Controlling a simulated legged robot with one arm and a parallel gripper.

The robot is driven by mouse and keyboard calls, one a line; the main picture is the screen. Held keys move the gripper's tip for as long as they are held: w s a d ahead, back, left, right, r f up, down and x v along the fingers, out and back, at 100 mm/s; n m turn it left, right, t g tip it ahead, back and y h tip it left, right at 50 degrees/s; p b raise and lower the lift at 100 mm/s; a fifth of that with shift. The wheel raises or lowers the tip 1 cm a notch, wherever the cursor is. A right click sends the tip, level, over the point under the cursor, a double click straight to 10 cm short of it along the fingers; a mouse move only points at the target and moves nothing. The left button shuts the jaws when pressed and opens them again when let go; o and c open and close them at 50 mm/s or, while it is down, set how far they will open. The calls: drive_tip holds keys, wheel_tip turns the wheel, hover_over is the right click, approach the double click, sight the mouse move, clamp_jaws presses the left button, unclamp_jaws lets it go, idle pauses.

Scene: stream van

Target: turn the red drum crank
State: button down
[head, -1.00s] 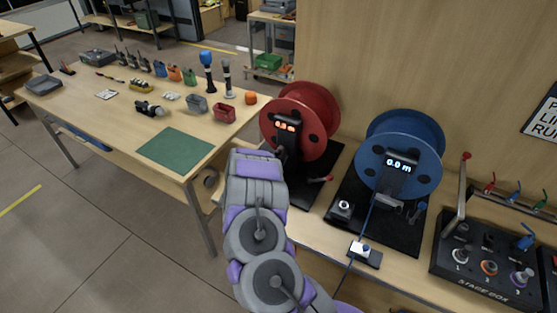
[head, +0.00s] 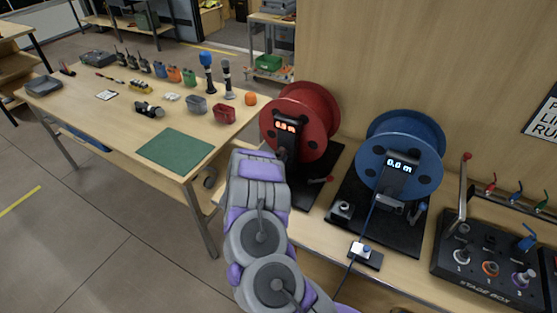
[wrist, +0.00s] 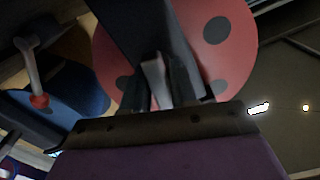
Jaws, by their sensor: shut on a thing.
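The red drum (head: 318,112) stands upright on a black base on the bench, with an orange lit display (head: 285,126) on its black stand. In the wrist view the drum's red side (wrist: 225,60) fills the upper middle. My gripper (wrist: 160,80) is at the near side of the drum's stand. Its dark fingers are shut on a pale grey piece, the red drum crank (wrist: 155,75). In the head view my forearm hides the crank and the fingertips. A lever with a red knob (head: 328,179) sticks out at the drum base's right.
The blue drum (head: 412,142), its display reading 0.0 m, stands just to the right. The stage box (head: 490,262) is farther right. A table with a green mat (head: 175,149) and several small items is at the left. A wooden wall is behind the drums.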

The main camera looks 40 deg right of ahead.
drive_tip(key=shift+w+r, duration=0.1)
drive_tip(key=shift+r, duration=0.05)
idle(0.4)
drive_tip(key=c, duration=1)
unclamp_jaws()
drive_tip(key=shift+c, duration=0.2)
drive_tip(key=p+v, duration=0.1)
drive_tip(key=v, duration=1.6)
drive_tip(key=shift+a+p, duration=0.2)
drive_tip(key=shift+p, duration=0.15)
drive_tip(key=shift+d, duration=0.1)
